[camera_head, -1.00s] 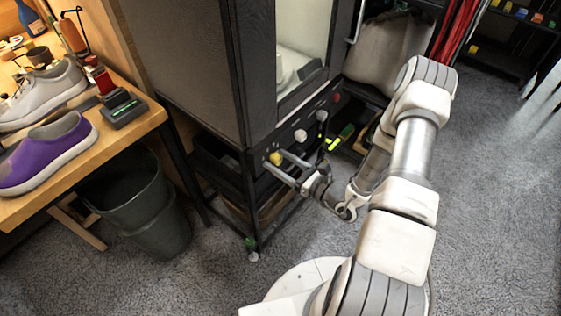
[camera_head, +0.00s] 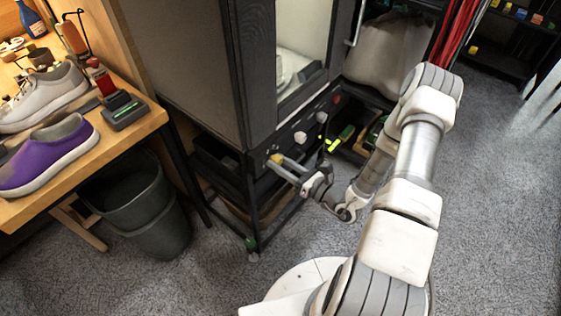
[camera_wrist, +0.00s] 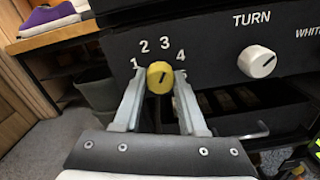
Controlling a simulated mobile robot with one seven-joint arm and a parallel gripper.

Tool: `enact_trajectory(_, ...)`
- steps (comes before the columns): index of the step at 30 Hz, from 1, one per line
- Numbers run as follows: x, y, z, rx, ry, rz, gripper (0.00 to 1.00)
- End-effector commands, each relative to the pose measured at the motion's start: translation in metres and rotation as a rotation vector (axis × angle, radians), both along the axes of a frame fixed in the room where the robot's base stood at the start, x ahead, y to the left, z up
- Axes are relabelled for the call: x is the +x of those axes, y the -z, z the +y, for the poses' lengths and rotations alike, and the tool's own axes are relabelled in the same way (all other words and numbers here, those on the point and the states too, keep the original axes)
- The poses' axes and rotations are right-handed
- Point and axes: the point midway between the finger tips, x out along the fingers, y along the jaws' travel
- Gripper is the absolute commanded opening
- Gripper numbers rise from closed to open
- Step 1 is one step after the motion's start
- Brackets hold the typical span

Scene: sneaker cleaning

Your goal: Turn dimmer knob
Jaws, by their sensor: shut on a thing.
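The yellow dimmer knob (camera_wrist: 160,77) sits on the dark front panel below the cabinet, with the numbers 1 to 4 printed around it. Its dark pointer line leans up and to the right, roughly toward 3 or 4. My gripper (camera_wrist: 160,90) is shut on the knob, one finger on its left and one on its right. In the head view the yellow knob (camera_head: 276,158) shows at the fingertips of my gripper (camera_head: 281,164). The exact contact is partly hidden by the fingers.
A white knob (camera_wrist: 257,61) labelled TURN is to the right on the same panel (camera_wrist: 212,58). The wooden bench (camera_head: 146,126) with shoes stands at the left, a dark bin (camera_head: 155,222) below it. Grey floor is open at the right.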

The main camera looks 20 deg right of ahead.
Motion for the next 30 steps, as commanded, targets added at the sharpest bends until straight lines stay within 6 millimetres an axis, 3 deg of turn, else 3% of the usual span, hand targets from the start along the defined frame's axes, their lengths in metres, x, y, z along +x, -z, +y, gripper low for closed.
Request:
enact_trajectory(18,-0.001,-0.0014,0.0002,0.393,0.0,0.288,0.0)
enact_trajectory(30,-0.0012,-0.0001,0.0004,0.51,0.001,0.375,0.0)
